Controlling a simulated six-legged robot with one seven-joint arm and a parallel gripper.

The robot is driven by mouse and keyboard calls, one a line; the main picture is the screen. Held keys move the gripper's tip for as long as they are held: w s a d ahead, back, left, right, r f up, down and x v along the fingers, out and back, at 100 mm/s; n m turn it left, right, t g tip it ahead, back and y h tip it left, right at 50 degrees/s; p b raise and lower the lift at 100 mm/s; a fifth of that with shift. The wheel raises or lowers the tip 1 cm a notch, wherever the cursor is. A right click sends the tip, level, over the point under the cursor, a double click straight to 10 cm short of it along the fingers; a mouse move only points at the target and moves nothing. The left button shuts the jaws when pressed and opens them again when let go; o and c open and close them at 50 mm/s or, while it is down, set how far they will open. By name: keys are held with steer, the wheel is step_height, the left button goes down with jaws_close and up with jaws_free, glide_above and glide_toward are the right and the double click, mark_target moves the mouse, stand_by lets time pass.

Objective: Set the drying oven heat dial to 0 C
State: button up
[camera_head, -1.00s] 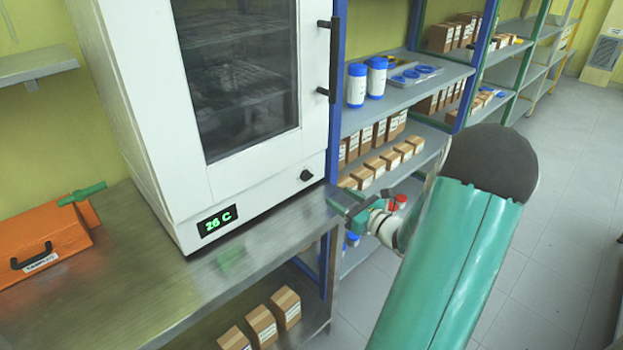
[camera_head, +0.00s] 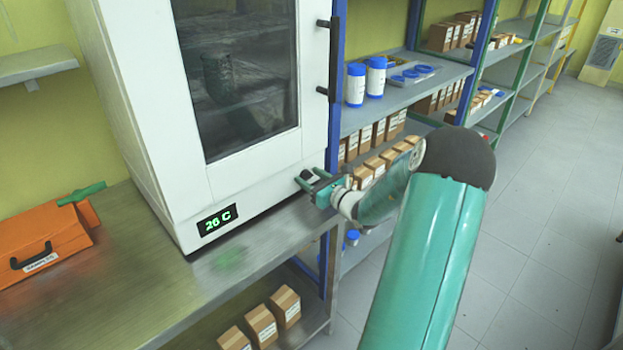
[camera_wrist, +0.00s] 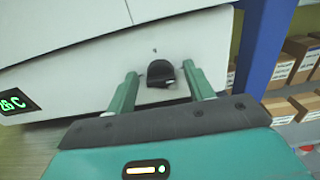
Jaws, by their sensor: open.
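The white drying oven (camera_head: 150,120) stands on a metal bench, with a dark glass door. Its green display (camera_head: 217,219) reads 26 C; part of it also shows in the wrist view (camera_wrist: 14,101). The black heat dial (camera_wrist: 160,72) sits on the oven's lower front panel. In the wrist view it lies between the two fingertips of my open gripper (camera_wrist: 160,80), with a gap on each side. In the head view my gripper (camera_head: 304,178) is at the oven's lower right front, and the dial is mostly hidden by the fingers.
A blue rack post (camera_head: 334,120) stands just right of the oven. Shelves with white bottles (camera_head: 375,78) and several cardboard boxes (camera_head: 352,143) lie beyond it. An orange case (camera_head: 45,235) is on the bench (camera_head: 130,290) at left. The bench front is clear.

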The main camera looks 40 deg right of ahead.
steer(key=c, duration=1)
steer(key=shift+o, duration=0.2)
steer(key=shift+n, duration=0.4)
steer(key=n, duration=0.3)
steer(key=shift+a+n, duration=0.1)
steer(key=shift+n, duration=0.2)
steer(key=n, duration=0.4)
steer(key=shift+n, duration=0.3)
steer(key=n, duration=0.4)
steer(key=shift+f, duration=0.1)
steer(key=shift+f+n, duration=0.1)
steer(key=shift+n, duration=2.3)
